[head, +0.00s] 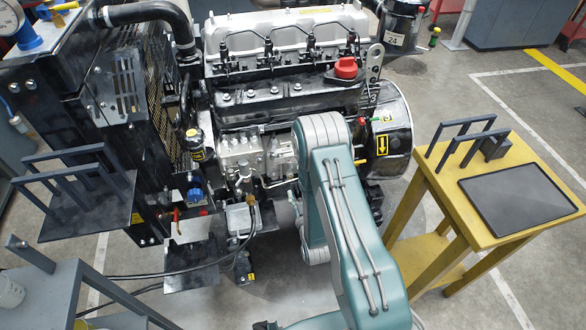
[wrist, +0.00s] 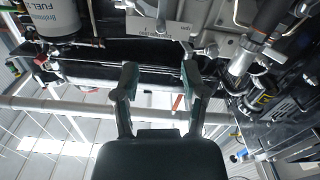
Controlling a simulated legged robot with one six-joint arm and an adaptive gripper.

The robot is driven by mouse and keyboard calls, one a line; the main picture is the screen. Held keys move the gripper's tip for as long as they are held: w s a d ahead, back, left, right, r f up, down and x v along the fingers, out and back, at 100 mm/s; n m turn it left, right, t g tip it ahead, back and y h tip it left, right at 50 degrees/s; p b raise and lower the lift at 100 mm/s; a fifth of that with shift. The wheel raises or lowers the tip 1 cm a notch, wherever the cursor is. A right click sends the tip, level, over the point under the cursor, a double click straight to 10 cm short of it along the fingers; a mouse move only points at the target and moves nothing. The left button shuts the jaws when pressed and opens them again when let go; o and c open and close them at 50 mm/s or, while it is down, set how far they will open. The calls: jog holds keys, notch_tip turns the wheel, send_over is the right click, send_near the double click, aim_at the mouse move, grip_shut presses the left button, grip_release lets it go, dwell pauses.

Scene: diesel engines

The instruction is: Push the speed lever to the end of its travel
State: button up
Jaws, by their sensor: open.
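The diesel engine (head: 285,85) fills the middle of the head view, with a pale metal pump body (head: 240,155) low on its near side. I cannot pick out the speed lever with certainty in either view; my arm covers part of the engine's near side. My gripper (wrist: 158,82) shows in the wrist view with its two dark fingers apart and nothing held between them. A small red part (wrist: 177,102) shows between the fingers, near the right one; I cannot tell what it belongs to or how far off it is. In the head view the gripper is hidden.
A yellow table (head: 445,190) with a black tablet-like panel (head: 517,196) stands at right. A radiator with a black hose (head: 140,12) and a dark shelf (head: 90,205) are at left. In the wrist view a fuel filter (wrist: 55,18) and metal pipes lie close beyond the fingers.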

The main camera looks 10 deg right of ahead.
aim_at(291, 169)
jog(key=w, duration=1)
jog(key=shift+w+a+f, duration=0.1)
jog(key=shift+w, duration=0.15)
